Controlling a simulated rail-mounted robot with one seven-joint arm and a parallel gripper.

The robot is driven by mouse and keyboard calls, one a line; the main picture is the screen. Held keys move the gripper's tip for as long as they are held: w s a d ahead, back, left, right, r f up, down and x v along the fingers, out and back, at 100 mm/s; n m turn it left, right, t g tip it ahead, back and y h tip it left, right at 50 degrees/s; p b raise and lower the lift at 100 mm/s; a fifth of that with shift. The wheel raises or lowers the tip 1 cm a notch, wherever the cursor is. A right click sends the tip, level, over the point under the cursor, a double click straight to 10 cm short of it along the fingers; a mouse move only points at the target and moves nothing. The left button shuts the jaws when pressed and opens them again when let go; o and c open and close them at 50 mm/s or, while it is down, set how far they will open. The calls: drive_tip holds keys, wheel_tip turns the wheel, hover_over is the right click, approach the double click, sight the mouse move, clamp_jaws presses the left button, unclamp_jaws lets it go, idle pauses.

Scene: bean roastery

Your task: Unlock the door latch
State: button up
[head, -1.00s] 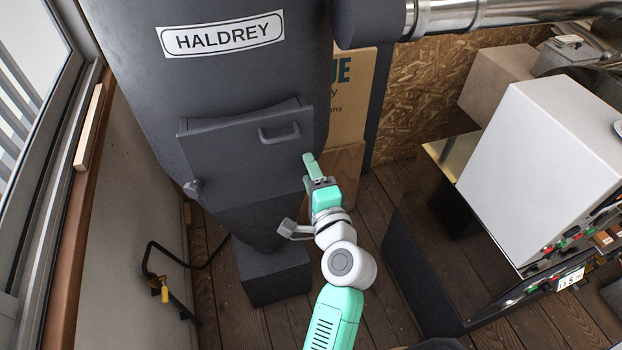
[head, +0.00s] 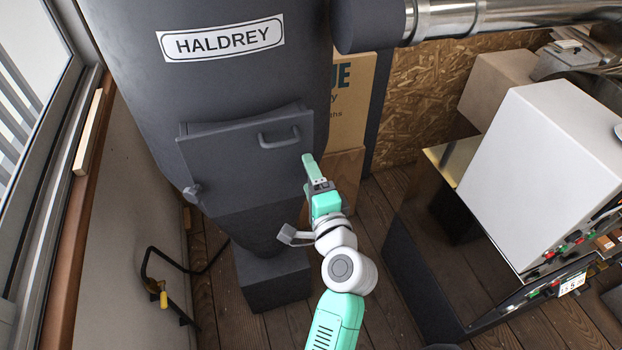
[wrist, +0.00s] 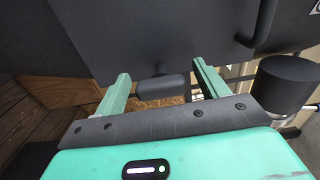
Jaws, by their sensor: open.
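The dark grey door (head: 235,160) on the hopper is shut, with a bar handle (head: 279,137) at its upper right; the handle also shows in the wrist view (wrist: 265,22). In the wrist view a dark, rounded latch lever (wrist: 163,87) stands out by the door's edge. My gripper (wrist: 163,82) is open there, with one green finger to each side of the lever and gaps between. In the head view my gripper (head: 309,168) is at the door's right edge and hides the latch.
A small knob-like fitting (head: 192,192) is at the door's lower left. A cardboard box (head: 352,100) stands behind my gripper. A pale machine cabinet (head: 545,170) is at the right, and a window wall at the left. Wooden floor (head: 380,235) shows below.

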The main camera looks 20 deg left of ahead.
drive_tip(key=v, duration=0.8)
drive_tip(key=shift+w, duration=0.1)
drive_tip(key=s+d+r+n+t+h, duration=0.1)
drive_tip(key=d+r+n+t+h, duration=0.2)
drive_tip(key=r, duration=0.7)
drive_tip(key=s+d+r+n+t+h, duration=0.1)
drive_tip(key=d+r+n+t, duration=0.2)
drive_tip(key=r, duration=0.7)
drive_tip(key=s+d+r+n+t+h, duration=0.2)
drive_tip(key=s+d+r+t+h, duration=0.15)
drive_tip(key=s+r, duration=0.4)
drive_tip(key=s+d+r+n+t+h, duration=0.2)
drive_tip(key=s+d+r+h, duration=0.25)
drive_tip(key=r, duration=0.55)
wheel_tip(320, 180, up, 20)
drive_tip(key=p, duration=2)
drive_tip(key=shift+s+a+r+y, duration=0.2)
drive_tip(key=shift+y, duration=0.1)
